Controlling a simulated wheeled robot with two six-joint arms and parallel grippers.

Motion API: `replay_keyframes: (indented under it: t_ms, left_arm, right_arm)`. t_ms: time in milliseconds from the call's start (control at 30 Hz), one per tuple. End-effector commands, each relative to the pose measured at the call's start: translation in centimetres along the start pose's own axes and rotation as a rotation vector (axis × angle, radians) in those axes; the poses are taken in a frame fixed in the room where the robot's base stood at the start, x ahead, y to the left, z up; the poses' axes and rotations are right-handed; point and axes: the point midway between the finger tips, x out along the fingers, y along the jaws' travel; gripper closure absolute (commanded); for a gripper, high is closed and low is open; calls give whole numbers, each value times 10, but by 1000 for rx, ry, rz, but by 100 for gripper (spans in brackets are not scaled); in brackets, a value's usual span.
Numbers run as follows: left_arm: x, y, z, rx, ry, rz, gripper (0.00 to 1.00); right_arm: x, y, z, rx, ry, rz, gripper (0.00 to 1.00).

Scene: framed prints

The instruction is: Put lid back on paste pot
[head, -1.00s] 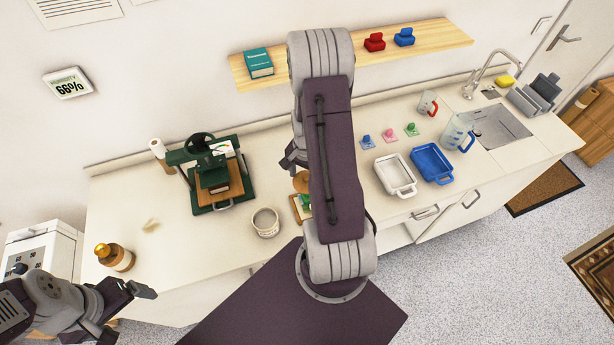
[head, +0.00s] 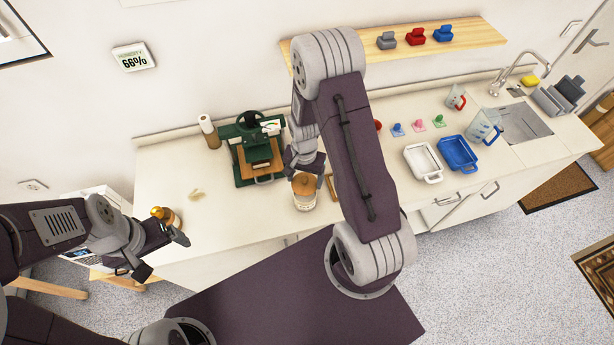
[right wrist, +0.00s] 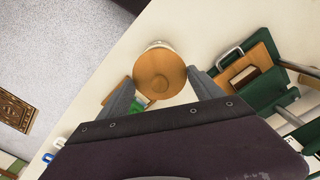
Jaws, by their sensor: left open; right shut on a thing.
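The pale paste pot (head: 304,203) stands near the counter's front edge. The round orange-brown wooden lid (head: 305,184) is over the pot's mouth; I cannot tell whether it rests on the rim or hangs just above it. My right gripper (head: 306,172) is shut on the lid from the back. In the right wrist view, the lid (right wrist: 160,70) sits between the fingers (right wrist: 161,76), with a sliver of the pot (right wrist: 158,44) showing past its edge. My left gripper (head: 163,255) is open and empty, in front of the counter's left end.
A green press (head: 243,168) stands behind and left of the pot. A brown bottle (head: 170,219) is close to my left gripper. A white tray (head: 422,163) and a blue tray (head: 457,155) lie to the right. The counter left of the pot is mostly clear.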

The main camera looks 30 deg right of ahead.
Motion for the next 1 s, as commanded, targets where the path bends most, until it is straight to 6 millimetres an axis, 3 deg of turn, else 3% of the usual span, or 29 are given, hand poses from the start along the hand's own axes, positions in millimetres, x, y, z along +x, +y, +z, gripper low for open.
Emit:
replay_keyframes:
  t_ms: [400, 1000]
  left_arm:
    - [44, -1, 4, 0, 0, 0, 11]
    - [45, -1, 5, 0, 0, 0, 11]
  right_arm:
    - [51, 0, 0, 1, 0, 0, 64]
    - [54, 0, 0, 1, 0, 0, 64]
